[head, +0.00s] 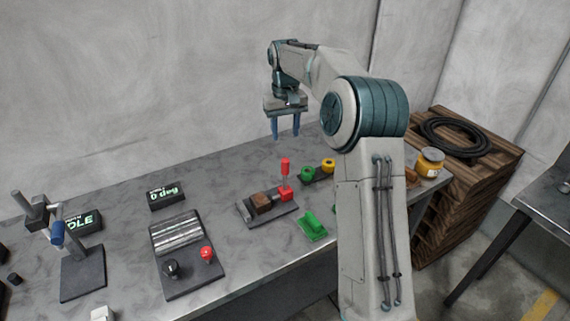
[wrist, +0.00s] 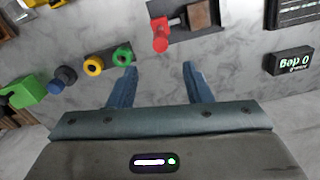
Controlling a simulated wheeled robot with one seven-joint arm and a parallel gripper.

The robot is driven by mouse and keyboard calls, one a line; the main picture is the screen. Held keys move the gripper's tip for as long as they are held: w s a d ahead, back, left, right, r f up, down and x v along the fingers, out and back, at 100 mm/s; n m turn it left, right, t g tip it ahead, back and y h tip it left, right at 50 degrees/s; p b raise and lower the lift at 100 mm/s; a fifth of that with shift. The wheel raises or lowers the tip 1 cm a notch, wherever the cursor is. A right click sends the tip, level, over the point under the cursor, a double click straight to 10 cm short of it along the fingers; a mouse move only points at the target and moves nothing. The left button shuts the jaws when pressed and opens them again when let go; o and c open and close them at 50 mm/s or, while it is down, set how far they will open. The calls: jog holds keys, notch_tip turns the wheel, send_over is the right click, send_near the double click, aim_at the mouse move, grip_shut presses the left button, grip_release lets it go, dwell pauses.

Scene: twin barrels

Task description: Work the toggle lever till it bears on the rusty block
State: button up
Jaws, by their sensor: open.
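The toggle lever (head: 285,170) has a red grip and stands upright from a red base on a dark plate (head: 277,215) in the head view. The rusty block (head: 262,202) sits on the same plate, left of the lever. In the wrist view the lever (wrist: 160,38) is at the top centre and the rusty block (wrist: 199,14) is to its right, partly cut off. My gripper (head: 286,134) is open and empty, pointing down above the back of the bench, apart from the lever. Its blue fingers (wrist: 156,72) show spread in the wrist view.
A green ring (head: 308,173) and a yellow ring (head: 328,165) stand behind and right of the lever. A green piece (head: 312,226) lies in front. A plate with a red knob (head: 207,253) and small display box (head: 166,196) are left. Bare bench lies behind the lever.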

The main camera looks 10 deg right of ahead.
aim_at(286, 166)
notch_tip(286, 166, down, 14)
jog(key=shift+r+p, duration=0.15)
jog(key=shift+p, duration=0.85)
grip_shut()
